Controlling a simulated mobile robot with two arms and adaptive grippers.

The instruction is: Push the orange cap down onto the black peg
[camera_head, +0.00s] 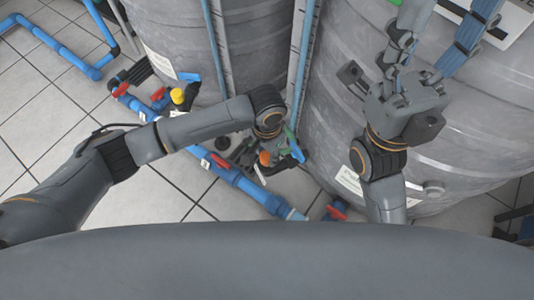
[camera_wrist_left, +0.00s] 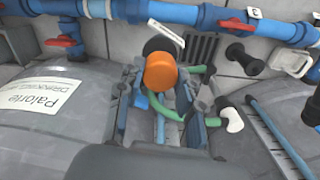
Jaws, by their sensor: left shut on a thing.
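The orange cap (camera_wrist_left: 160,72) sits between the two fingertips of my left gripper (camera_wrist_left: 160,88) in the left wrist view, and the fingers are shut on it. In the head view the cap (camera_head: 265,158) shows just below the left wrist, with the gripper (camera_head: 266,150) mostly hidden there. A black round part (camera_wrist_left: 152,46) shows behind the cap, partly covered by it. A black peg-like fitting (camera_wrist_left: 245,58) stands to the right. I cannot tell whether the cap touches a peg. My right gripper (camera_head: 398,62) is raised in front of the right tank, its finger opening unclear.
Two large grey tanks (camera_head: 330,120) stand close on both sides of the gap. Blue pipes (camera_head: 245,185) with red valve handles (camera_head: 220,160) run along the tiled floor. A yellow cap (camera_head: 178,96) stands further left.

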